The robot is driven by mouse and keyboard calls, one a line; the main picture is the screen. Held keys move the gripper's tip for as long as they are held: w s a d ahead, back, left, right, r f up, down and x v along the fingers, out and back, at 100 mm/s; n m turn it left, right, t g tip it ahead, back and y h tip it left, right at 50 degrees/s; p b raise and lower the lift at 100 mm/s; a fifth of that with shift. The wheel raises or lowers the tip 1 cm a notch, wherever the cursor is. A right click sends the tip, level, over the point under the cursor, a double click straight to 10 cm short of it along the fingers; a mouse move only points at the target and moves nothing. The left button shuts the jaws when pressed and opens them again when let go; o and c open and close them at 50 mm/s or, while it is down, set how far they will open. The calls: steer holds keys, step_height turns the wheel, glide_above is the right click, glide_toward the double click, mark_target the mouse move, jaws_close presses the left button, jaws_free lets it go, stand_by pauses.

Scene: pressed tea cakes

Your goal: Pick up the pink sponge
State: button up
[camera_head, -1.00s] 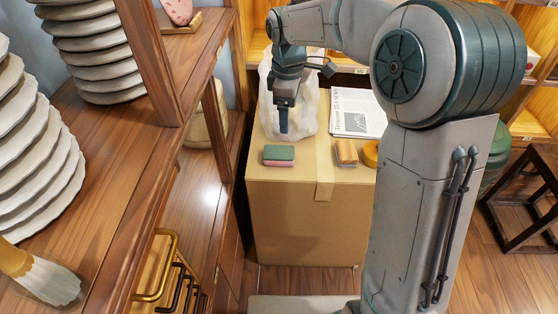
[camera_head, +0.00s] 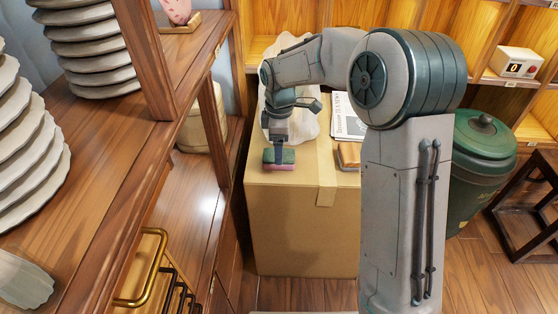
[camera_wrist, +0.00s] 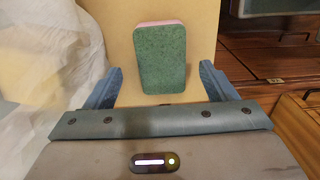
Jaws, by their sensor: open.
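The pink sponge (camera_head: 279,167) lies on top of a cardboard box, near its front left edge. It has a green upper layer and a pink lower layer. In the wrist view the sponge (camera_wrist: 161,58) shows its green face, with a thin pink strip at the far edge. My gripper (camera_head: 279,160) is directly above the sponge in the head view. In the wrist view my gripper (camera_wrist: 162,80) is open, one blue finger on each side of the sponge's near end, with a gap on both sides. Whether the fingertips reach down beside it cannot be told.
The cardboard box (camera_head: 300,225) carries an orange-brown sponge (camera_head: 348,155), a newspaper (camera_head: 347,116) and a white plastic bag (camera_head: 303,120). A wooden shelf with stacked plates (camera_head: 92,50) stands at left. A green bin (camera_head: 483,150) is at right.

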step_height(320, 180, down, 4)
steer(key=shift+s+a+f+b, duration=0.1)
steer(key=shift+f+b, duration=0.1)
steer(key=shift+b, duration=0.4)
steer(key=c, duration=1)
steer(key=shift+c, duration=0.6)
steer(key=shift+r, duration=0.2)
step_height(320, 180, up, 4)
steer(key=shift+r+p, duration=0.1)
steer(key=shift+p, duration=0.75)
steer(key=s+d+r+p, duration=0.2)
steer(key=d+r, duration=0.4)
steer(key=d, duration=0.5)
steer(key=shift+s+d+r, duration=0.15)
steer(key=shift+s+r, duration=0.15)
steer(key=shift+s, duration=0.2)
